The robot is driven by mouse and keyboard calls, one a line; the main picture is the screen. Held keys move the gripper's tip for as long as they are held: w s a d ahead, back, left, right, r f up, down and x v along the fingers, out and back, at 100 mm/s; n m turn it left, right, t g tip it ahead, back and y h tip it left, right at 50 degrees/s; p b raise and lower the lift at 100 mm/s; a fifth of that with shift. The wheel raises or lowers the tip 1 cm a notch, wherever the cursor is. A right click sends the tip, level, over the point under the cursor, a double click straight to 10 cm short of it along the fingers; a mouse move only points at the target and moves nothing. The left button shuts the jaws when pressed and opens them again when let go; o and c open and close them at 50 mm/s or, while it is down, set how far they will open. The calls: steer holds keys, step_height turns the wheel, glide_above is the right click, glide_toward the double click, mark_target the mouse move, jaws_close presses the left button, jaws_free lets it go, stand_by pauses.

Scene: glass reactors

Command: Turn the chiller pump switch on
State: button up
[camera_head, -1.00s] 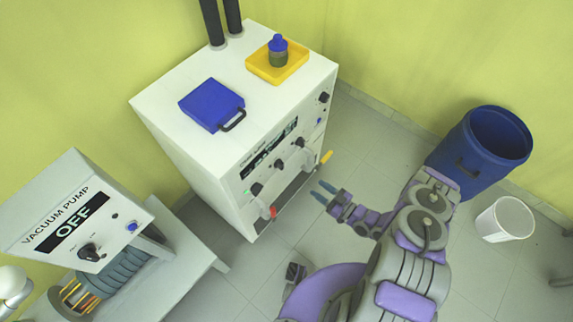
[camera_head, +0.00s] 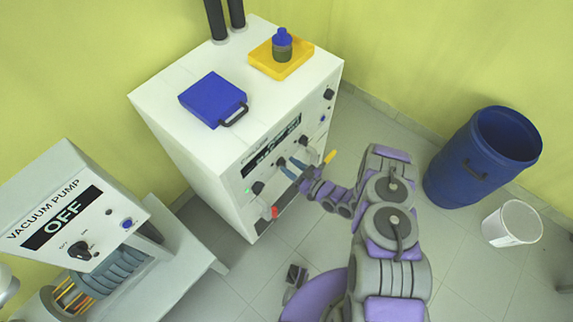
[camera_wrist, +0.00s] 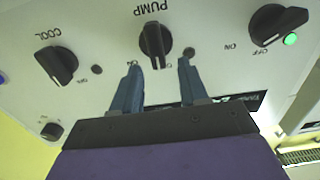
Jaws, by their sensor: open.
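The chiller is a white box (camera_head: 165,135) with a dark display and several black knobs on its front. In the wrist view, the black pump knob (camera_wrist: 154,40) sits under an upside-down PUMP label, its grip roughly vertical in the picture. The small light (camera_wrist: 189,53) beside it looks dark. The knob also shows in the head view (camera_head: 281,162), close to my fingertips. My gripper (camera_wrist: 160,64) is open, its two blue fingers pointing at the panel on either side of the knob's lower end. I cannot tell whether they touch it. In the head view, my gripper (camera_head: 289,165) is at the chiller front.
A COOL knob (camera_wrist: 57,65) and another knob (camera_wrist: 277,25) with a lit green light (camera_wrist: 291,39) flank the pump knob. A vacuum pump (camera_head: 60,215) reading OFF stands left. A blue barrel (camera_head: 470,165) and white bucket (camera_head: 512,223) stand right on open floor.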

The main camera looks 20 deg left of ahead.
mark_target(282, 163)
steer(key=shift+x, duration=1.2)
steer(key=shift+c, duration=0.2)
steer(key=c, duration=0.7)
